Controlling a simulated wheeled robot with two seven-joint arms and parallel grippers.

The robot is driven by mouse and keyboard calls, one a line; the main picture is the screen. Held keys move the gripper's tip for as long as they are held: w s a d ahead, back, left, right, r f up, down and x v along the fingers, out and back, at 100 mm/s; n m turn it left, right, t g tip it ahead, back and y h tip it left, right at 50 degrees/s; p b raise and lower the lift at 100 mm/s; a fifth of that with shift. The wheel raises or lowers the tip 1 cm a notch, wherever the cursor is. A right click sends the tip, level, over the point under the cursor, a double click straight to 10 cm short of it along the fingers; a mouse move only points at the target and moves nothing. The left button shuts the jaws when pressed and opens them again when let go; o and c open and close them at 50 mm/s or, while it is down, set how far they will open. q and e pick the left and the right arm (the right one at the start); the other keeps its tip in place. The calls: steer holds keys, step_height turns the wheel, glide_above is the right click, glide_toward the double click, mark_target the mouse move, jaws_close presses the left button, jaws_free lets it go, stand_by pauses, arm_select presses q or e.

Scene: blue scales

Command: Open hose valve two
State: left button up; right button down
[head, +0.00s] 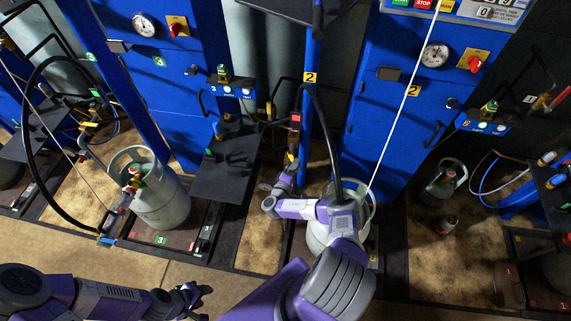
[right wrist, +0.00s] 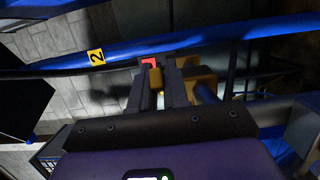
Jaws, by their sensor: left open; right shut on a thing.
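The hose valve of station two (head: 296,119) hangs on the black hose below the yellow "2" label (head: 310,77); its red part shows in the head view. In the right wrist view the red part (right wrist: 148,62) lies just beyond my fingertips. My right gripper (head: 292,163) is at the lower part of the valve. In the right wrist view my right gripper (right wrist: 160,80) is shut on a small yellow valve handle (right wrist: 155,98) between its fingers. The handle's exact angle is hard to tell. My left gripper (head: 197,298) is open and empty, low over the floor at the left.
A grey gas cylinder (head: 160,205) stands on a scale at the left; another (head: 318,238) is partly hidden behind my right arm. A blue post (head: 309,130) stands close to the valve. A black shelf (head: 225,165) is to its left.

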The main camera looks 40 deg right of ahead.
steer(key=shift+g, duration=0.3)
steer(key=c, duration=1.2)
jaws_free()
steer(key=v, duration=0.7)
steer(key=shift+a+p, duration=0.3)
steer(key=shift+p, duration=0.1)
steer(key=shift+s+f, duration=0.1)
steer(key=shift+s, duration=0.05)
